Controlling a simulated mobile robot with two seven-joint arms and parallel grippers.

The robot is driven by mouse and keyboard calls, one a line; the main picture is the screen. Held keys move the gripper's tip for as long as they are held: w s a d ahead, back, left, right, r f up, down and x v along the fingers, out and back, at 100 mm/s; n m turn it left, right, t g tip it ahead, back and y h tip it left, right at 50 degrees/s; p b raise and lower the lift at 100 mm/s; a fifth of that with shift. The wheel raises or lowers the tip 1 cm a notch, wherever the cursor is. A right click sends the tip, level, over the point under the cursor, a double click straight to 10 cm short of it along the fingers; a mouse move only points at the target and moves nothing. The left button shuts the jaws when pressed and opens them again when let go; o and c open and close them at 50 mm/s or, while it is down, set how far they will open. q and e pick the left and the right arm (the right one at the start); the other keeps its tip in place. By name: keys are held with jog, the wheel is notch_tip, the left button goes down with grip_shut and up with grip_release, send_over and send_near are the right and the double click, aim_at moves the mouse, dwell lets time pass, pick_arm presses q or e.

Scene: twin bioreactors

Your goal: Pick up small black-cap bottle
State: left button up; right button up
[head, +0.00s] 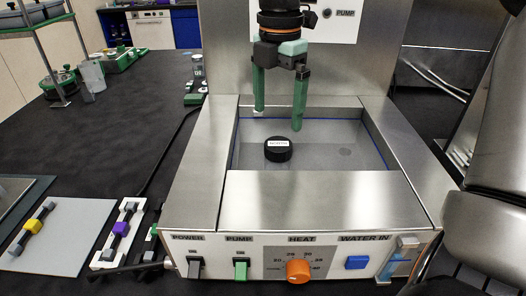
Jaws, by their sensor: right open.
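The small black-cap bottle (278,154) shows as a round black cap with a white label on top, inside the basin of the steel water bath (325,200). Its body below the cap is not visible. My right gripper (278,120) hangs above the basin with its two green fingers pointing down and apart. Nothing is between the fingers. In the picture the fingertips are just above the cap, apart from it. My left gripper is not in view.
The basin's steel rim surrounds the bottle, and a tall steel panel (228,60) stands behind. The front panel carries switches and an orange heat knob (298,271). A grey board (60,236) and small coloured parts lie at left. The dark table behind them is largely clear.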

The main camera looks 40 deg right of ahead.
aim_at(277, 160)
jog(key=f, duration=0.8)
jog(key=s+f, duration=0.1)
jog(key=f, duration=0.3)
jog(key=shift+a, duration=0.15)
jog(key=c, duration=1.6)
